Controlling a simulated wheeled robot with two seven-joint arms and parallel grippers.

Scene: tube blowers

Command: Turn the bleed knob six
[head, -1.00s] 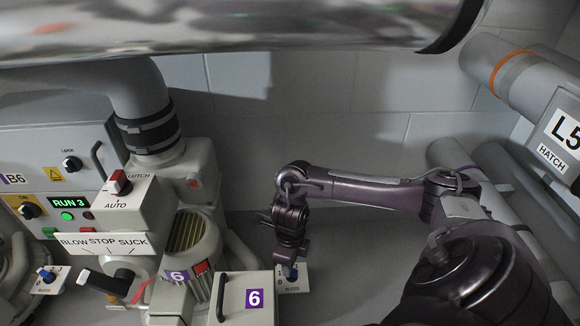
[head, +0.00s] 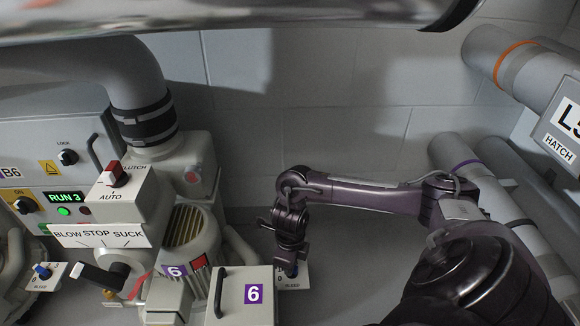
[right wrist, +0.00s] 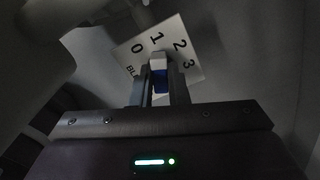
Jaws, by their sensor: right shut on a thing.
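The bleed knob six (head: 292,269) is small and blue, on a white plate marked BLEED (head: 300,281) beside the cabinet labelled 6. In the right wrist view the blue knob with a white top (right wrist: 160,73) stands between my fingers, in front of the plate's numbers 0, 1, 2, 3 (right wrist: 187,52). The white top points toward about the 1. My right gripper (head: 291,262) is shut on the knob from above; its fingers also show in the right wrist view (right wrist: 161,82). My left gripper is not in view.
The cabinet labelled 6 (head: 238,288) with a black handle stands just left of the knob. Another bleed knob (head: 42,270) is at the far left. A blower unit with a black lever (head: 101,276) stands left. A large pipe crosses the top.

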